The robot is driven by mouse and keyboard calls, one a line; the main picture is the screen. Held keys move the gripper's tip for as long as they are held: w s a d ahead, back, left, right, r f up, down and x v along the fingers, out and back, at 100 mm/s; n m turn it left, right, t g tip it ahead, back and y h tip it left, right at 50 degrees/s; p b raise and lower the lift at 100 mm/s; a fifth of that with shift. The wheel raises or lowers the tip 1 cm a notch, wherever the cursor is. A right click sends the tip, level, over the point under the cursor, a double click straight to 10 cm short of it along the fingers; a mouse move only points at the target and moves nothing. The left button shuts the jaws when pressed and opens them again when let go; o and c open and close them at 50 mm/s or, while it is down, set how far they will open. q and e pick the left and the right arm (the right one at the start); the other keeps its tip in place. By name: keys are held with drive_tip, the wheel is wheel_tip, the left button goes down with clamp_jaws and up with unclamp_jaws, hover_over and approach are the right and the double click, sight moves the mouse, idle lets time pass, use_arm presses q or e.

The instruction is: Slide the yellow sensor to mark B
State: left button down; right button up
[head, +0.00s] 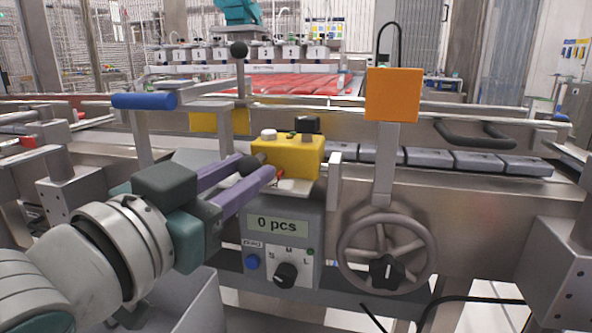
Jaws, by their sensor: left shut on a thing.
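The yellow sensor (287,160) is a small box with a white button and dark parts on top, near the middle of the head view. It sits just above a pale plate (297,187). My left gripper (262,170) has purple fingers and reaches in from the lower left. Its fingertips are closed on the sensor's left end; the exact contact is partly hidden. A small red spot shows beside the nearer fingertip. I cannot make out mark B. My right gripper is not in view.
Below the sensor is a control panel (283,250) reading "0 pcs", with a blue button and a black dial. To its right are a handwheel (386,250) and an orange box (393,94) on a post. A blue-handled bar (144,101) stands at left. Grey blocks (425,159) line the conveyor.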

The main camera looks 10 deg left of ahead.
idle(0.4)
use_arm(q)
drive_tip(key=shift+a+p, duration=0.6)
drive_tip(key=shift+a, duration=0.45)
drive_tip(key=c, duration=0.6)
unclamp_jaws()
drive_tip(key=p+v, duration=0.1)
drive_tip(key=v, duration=0.9)
drive_tip(key=shift+w, duration=0.1)
